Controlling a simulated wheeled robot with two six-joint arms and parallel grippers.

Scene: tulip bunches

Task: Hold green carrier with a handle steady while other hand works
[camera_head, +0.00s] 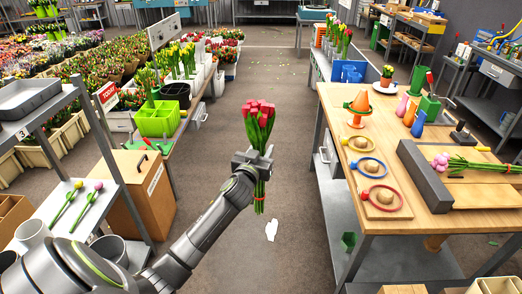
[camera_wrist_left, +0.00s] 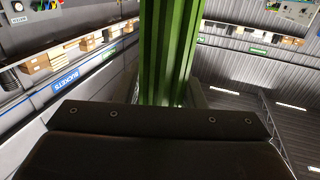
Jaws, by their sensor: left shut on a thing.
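A lime green carrier (camera_head: 157,119) with open compartments stands on the end of the left bench. A handle on it cannot be made out clearly. My left gripper (camera_head: 254,163) is away from it, to the right and nearer, over the aisle. It is shut on a bunch of red tulips (camera_head: 260,118), held upright with blooms up and stems (camera_head: 260,196) hanging below the jaws. In the left wrist view the green stems (camera_wrist_left: 168,50) fill the middle above the dark gripper body. My right gripper is not in view.
A wooden workbench (camera_head: 340,100) on the right bears an orange cone (camera_head: 358,106), coloured rings, vases and pink tulips (camera_head: 441,162). The aisle floor (camera_head: 270,80) between is mostly clear, with a white scrap (camera_head: 271,230).

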